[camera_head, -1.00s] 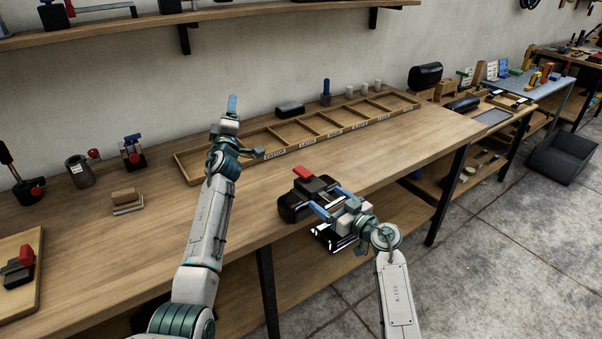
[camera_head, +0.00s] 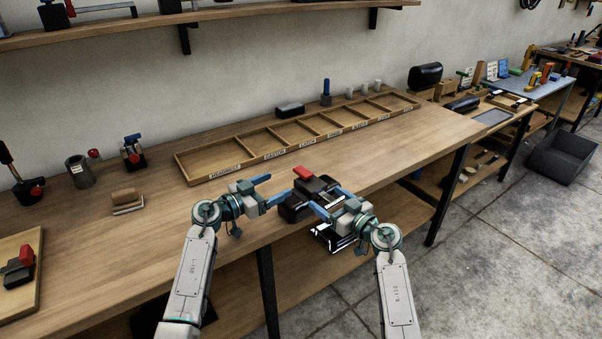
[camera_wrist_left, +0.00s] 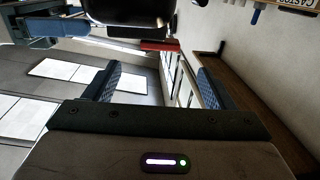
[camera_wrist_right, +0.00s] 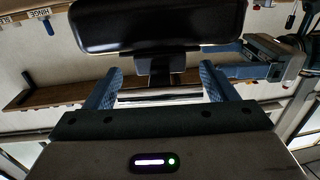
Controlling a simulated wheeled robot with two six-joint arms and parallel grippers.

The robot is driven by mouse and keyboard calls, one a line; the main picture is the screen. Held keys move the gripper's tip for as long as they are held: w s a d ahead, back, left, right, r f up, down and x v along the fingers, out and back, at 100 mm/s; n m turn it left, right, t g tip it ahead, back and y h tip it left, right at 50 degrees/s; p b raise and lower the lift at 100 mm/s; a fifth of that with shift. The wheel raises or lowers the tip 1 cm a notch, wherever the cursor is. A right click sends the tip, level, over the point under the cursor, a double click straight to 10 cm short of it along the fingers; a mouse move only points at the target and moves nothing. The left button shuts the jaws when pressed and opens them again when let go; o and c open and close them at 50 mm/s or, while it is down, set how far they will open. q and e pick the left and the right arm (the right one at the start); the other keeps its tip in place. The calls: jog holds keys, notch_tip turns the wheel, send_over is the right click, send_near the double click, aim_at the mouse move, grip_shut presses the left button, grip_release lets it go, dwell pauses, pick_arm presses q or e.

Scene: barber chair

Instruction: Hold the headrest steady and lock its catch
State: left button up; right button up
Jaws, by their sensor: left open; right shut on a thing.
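The headrest (camera_head: 294,213) is a black pad beyond the bench's front edge; it also shows at the top of the right wrist view (camera_wrist_right: 155,28). A red catch lever (camera_head: 304,173) sits on its upper side. My right gripper (camera_head: 329,200) is shut on the headrest from the right; the exact grip point is partly hidden by the fingers. My left gripper (camera_head: 277,189) is open and empty, just left of the headrest with its fingers pointing at it. In the left wrist view, the red lever (camera_wrist_left: 160,45) lies ahead of the open fingers, apart from them.
A labelled wooden tray (camera_head: 232,174) with several compartments lies along the back of the bench (camera_head: 160,238). A brush-like wooden block (camera_head: 126,201) and small fixtures stand at the left. Shiny chair parts (camera_head: 330,238) show below the headrest.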

aim_at(299, 174)
pick_arm(q)
jog(key=x, duration=1)
jog(key=shift+w, duration=0.15)
jog(key=shift+r, duration=0.1)
jog(key=c, duration=1)
jog(key=shift+w+d+m+g+h, duration=0.15)
jog(key=shift+w+m+g+h, duration=0.05)
jog(key=shift+m+g+h, duration=0.8)
jog(key=shift+w+d+m+g+h, duration=0.15)
jog(key=shift+m+g+h, duration=0.65)
jog(key=shift+g, duration=0.9)
jog(key=shift+d+m+g, duration=0.1)
jog(key=shift+m+g, duration=0.2)
jog(key=shift+m, duration=0.1)
jog(key=o, duration=1)
